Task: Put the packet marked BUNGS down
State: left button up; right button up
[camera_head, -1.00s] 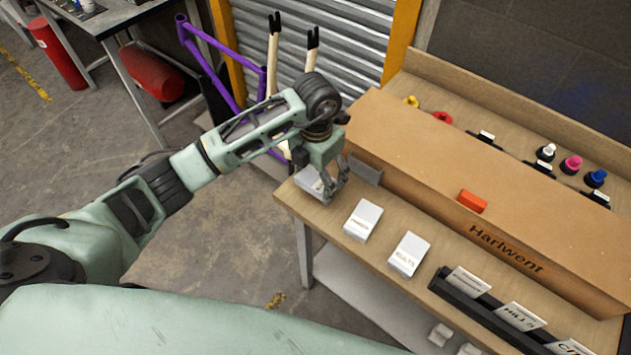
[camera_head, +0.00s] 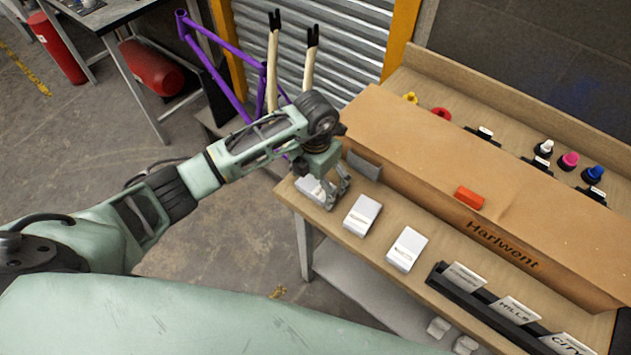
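My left gripper (camera_head: 335,188) points down at the left end of the wooden bench (camera_head: 290,190). Its fingers are at the right side of a white packet (camera_head: 311,188), which looks flat and at or very near the bench top. The fingers partly hide this packet, and its marking cannot be read. Whether the fingers still grip it cannot be made out. Two similar white packets, a middle one (camera_head: 362,215) and a right one (camera_head: 406,249), lie on the bench in a row with it. Their labels are too small to read. My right gripper is not in view.
A black card rack (camera_head: 490,303) is at the front right. A purple bike frame (camera_head: 225,85) stands beyond the bench's left end.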

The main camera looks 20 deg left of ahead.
aim_at(316, 185)
pick_arm(q)
jog(key=shift+r, duration=0.15)
jog(key=shift+r, duration=0.15)
notch_tip(316, 185, up, 12)
jog(key=b, duration=0.3)
jog(key=shift+b, duration=0.35)
